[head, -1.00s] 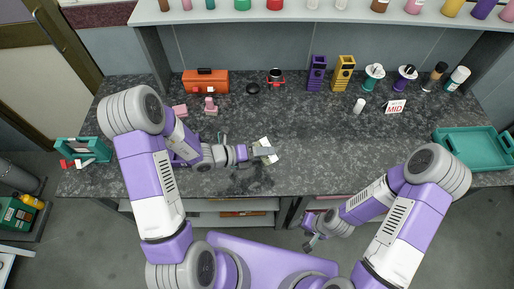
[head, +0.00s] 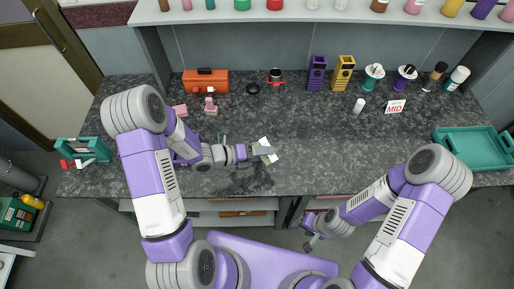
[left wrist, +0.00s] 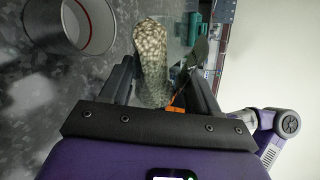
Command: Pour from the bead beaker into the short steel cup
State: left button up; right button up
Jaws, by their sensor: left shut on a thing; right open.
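My left gripper (head: 266,151) is over the middle-left of the counter. It is shut on the bead beaker, a clear vessel of pale beads (left wrist: 152,60) between the fingers in the left wrist view. The beaker looks tipped well over, its beads lying along the side toward the counter. In the left wrist view the short steel cup (left wrist: 88,28) is at the upper left, apart from the beaker. Its visible inside looks empty. I cannot make out the cup in the head view. My right gripper (head: 311,243) is open and empty, in front of the counter.
A white MID sign (head: 395,106) and a teal tray (head: 474,148) are to the right. The counter's middle right is clear.

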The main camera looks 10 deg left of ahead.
pick_arm(q)
jog(key=shift+f+n+h, duration=0.15)
jog(key=shift+n+h, duration=0.15)
dwell(0.7)
jog(key=shift+w+a+r+n+g+h+p, duration=0.2)
jog(key=shift+r+n+h+p, duration=0.3)
jog(key=shift+p, duration=0.65)
jog(key=shift+w+a+r+n+g+h+p, duration=0.15)
jog(key=shift+r+n+h+p, duration=0.15)
jog(key=shift+n+p, duration=0.65)
dwell(3.2)
jog(key=shift+a+f, duration=0.15)
jog(key=shift+f, duration=0.2)
dwell(1.3)
